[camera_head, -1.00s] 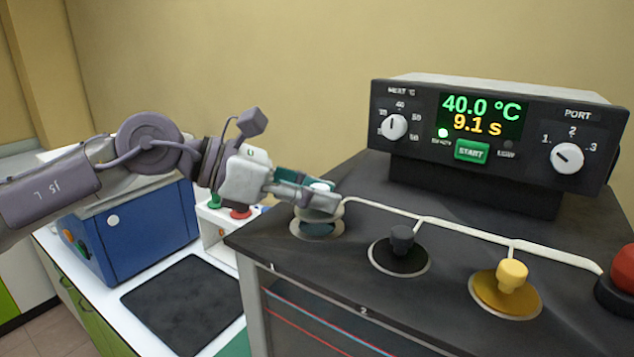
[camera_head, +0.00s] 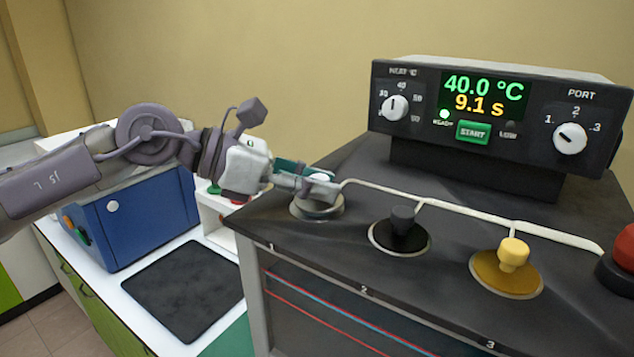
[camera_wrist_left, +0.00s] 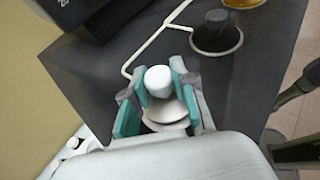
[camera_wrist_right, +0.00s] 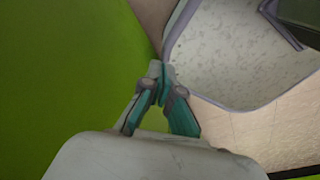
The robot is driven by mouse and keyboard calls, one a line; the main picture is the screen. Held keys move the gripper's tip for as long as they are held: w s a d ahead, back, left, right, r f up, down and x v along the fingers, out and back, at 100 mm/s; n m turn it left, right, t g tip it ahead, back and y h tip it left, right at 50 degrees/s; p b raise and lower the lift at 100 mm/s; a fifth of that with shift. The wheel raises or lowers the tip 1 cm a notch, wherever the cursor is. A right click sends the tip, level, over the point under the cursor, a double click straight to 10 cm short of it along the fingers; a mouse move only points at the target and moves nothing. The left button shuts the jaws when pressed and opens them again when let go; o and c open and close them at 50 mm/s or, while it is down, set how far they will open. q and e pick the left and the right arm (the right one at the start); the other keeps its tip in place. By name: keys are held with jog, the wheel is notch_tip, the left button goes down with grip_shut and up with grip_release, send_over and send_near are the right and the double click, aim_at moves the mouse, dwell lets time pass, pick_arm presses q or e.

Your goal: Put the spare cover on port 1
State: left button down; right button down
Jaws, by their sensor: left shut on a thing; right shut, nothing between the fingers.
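The spare cover, a pale grey-white disc (camera_head: 317,210) with a white knob, is at port 1, the leftmost port on the black bench top. In the left wrist view its white knob (camera_wrist_left: 158,80) stands between the teal finger pads, with the disc below. My left gripper (camera_head: 318,185) is shut on the cover's knob. The cover is over the port and looks level. The gripper hides part of it, so I cannot tell whether it is fully seated. My right gripper (camera_wrist_right: 160,80) is shut and empty in the right wrist view, outside the head view.
Port 2 has a black cover (camera_head: 402,232) and port 3 a yellow cover (camera_head: 511,262). A white tube (camera_head: 460,211) runs behind the ports. The control box (camera_head: 497,118) stands at the back. A red button (camera_head: 622,258) is at right. A blue machine (camera_head: 150,222) and dark mat (camera_head: 185,290) are left.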

pick_arm(q)
jog(key=shift+a+f+b, duration=0.15)
jog(key=shift+f+b, duration=0.2)
jog(key=shift+b, duration=0.1)
jog(key=c, duration=0.8)
grip_release()
jog(key=shift+c, duration=0.2)
jog(key=shift+a, duration=0.1)
jog(key=shift+a+r, duration=0.2)
jog(key=shift+a, duration=0.05)
jog(key=v, duration=1.1)
jog(key=shift+s+a, duration=0.1)
